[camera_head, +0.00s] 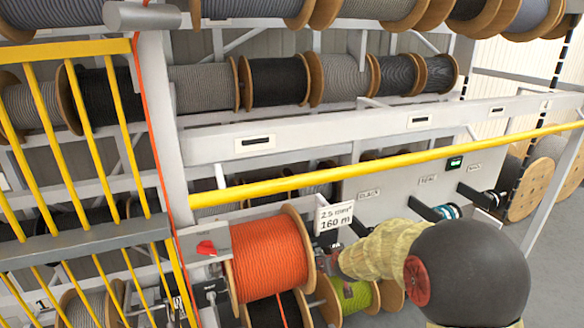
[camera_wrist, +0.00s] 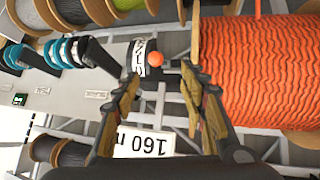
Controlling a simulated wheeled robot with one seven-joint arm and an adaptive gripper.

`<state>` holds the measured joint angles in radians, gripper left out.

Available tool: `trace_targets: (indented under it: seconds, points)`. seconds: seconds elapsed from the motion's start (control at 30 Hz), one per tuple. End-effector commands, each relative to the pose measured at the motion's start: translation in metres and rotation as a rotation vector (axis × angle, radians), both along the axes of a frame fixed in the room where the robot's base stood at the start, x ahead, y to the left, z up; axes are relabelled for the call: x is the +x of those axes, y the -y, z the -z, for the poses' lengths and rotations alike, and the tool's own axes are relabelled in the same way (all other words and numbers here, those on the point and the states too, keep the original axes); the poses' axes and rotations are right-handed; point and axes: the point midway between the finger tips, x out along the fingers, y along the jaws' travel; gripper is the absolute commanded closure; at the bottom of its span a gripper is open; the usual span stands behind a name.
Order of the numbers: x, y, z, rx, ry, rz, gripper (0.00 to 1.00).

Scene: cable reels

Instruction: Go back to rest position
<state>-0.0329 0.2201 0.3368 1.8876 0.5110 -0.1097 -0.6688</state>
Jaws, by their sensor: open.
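My gripper (camera_wrist: 160,88) is open in the wrist view, its two fingers spread with a gap between them. Nothing is held in it. A small orange round tip (camera_wrist: 155,59) shows beyond the gap between the fingers; I cannot tell its distance. The large orange cable reel (camera_wrist: 258,75) fills the right of the wrist view, beside the right finger. In the head view, the orange reel (camera_head: 268,258) stands low in the middle. My arm reaches in from the lower right toward the reel's right side, and the fingers are hard to make out there.
A yellow rail (camera_head: 390,156) crosses in front of the rack. A sign reading 160 m (camera_head: 335,217) stands beside the reel. A red switch (camera_head: 206,247) is at its left. A yellow barred gate (camera_head: 84,120) stands left. A grey labelled panel (camera_head: 420,188) is behind my arm.

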Motion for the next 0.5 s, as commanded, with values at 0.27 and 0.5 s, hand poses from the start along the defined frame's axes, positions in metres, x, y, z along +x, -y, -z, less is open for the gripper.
trace_targets:
  seconds: [0.27, 0.5]
  points:
    - [-0.089, -0.03, 0.046, 0.161, -0.296, 0.021, 0.57]
    - [-0.19, -0.037, 0.046, 0.218, -0.486, 0.053, 0.57]
